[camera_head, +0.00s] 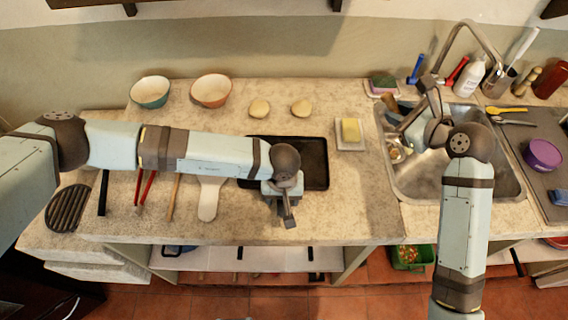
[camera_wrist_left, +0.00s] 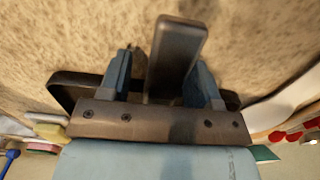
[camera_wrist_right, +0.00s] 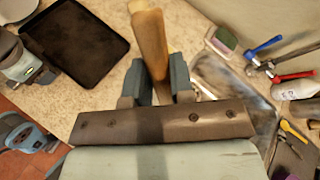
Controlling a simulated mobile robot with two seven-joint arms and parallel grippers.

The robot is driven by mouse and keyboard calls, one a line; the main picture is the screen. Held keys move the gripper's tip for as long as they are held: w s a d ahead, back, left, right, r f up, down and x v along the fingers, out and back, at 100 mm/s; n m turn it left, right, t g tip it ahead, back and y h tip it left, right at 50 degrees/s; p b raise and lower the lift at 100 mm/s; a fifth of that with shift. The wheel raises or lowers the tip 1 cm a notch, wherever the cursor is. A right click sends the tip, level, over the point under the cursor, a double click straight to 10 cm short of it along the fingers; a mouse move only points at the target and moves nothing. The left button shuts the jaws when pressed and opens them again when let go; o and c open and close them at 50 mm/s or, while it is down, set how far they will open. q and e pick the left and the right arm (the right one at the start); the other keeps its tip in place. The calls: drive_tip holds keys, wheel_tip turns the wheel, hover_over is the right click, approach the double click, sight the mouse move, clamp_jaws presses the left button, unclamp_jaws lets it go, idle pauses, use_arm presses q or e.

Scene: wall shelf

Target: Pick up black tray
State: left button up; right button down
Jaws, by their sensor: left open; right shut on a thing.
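The black tray (camera_head: 316,165) lies flat on the stone counter in the head view, partly hidden by my left arm. It also shows in the right wrist view (camera_wrist_right: 78,45), empty where visible. My left gripper (camera_head: 285,200) is at the tray's front edge, fingers apart. In the left wrist view a dark grey-brown bar (camera_wrist_left: 178,50) stands between the open fingers; I cannot tell what it belongs to. My right gripper (camera_wrist_right: 158,85) is shut on a wooden handle (camera_wrist_right: 149,35), over the left side of the sink in the head view.
Two bowls (camera_head: 151,92) (camera_head: 211,90) and two round buns (camera_head: 260,108) (camera_head: 302,108) are behind the tray. A yellow block on a dish (camera_head: 350,145) is right of it. A white paddle (camera_head: 209,200) and several utensils lie left. The sink (camera_head: 480,180) is at right.

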use_arm(q)
drive_tip(key=shift+f, duration=0.2)
clamp_jaws()
drive_tip(key=shift+r, duration=0.15)
